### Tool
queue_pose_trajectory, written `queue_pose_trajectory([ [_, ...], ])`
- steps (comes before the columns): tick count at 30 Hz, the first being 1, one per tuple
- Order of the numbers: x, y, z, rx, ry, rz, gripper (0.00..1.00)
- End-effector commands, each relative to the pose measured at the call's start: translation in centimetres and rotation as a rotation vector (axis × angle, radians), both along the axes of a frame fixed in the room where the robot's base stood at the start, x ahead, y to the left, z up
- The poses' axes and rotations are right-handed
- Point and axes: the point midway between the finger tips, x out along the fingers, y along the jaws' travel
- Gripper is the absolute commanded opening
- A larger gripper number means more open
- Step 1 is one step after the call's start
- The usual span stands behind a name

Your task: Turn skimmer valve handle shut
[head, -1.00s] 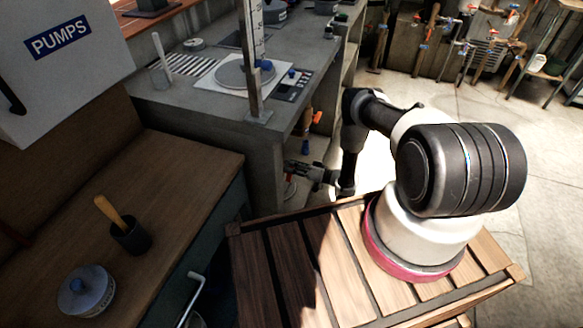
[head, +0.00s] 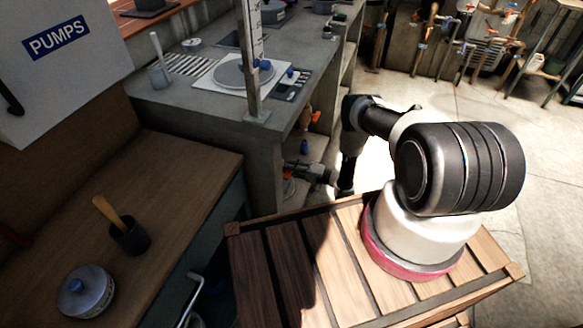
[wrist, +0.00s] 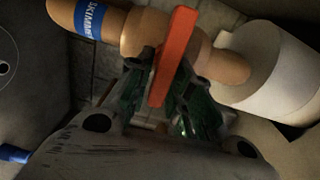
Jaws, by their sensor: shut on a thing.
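In the wrist view the skimmer valve's orange handle (wrist: 174,55) is a flat bar standing between my fingertips. My gripper (wrist: 165,95) is shut on it. The handle lies crosswise to the copper-coloured pipe (wrist: 228,66), which carries a blue SKIMMER label (wrist: 94,20) at upper left. The valve stem is hidden behind the handle and fingers. In the head view my gripper (head: 290,170) is small, under the end of the concrete counter, and its grip is too small to make out there.
The concrete counter (head: 268,150) stands close above my gripper. Another orange handle (head: 315,117) shows beside it. A slatted wooden surface (head: 340,270) is under my arm, and a wooden bench (head: 180,200) with a lidded pot (head: 86,292) is at left. A white cylinder (wrist: 275,75) adjoins the pipe.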

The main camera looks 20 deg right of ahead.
Motion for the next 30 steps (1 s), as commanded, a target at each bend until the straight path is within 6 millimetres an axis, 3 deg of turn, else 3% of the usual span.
queue_pose_trajectory([
  [21,0.02,-0.14,-0.23,0.043,0.062,-0.004,0.0],
  [22,0.02,-0.14,-0.23,0.042,0.061,-0.004,0.25],
  [25,0.01,-0.11,-0.23,0.042,0.061,-0.003,0.43],
  [30,0.01,-0.07,-0.2,0.043,0.06,-0.002,0.43],
])
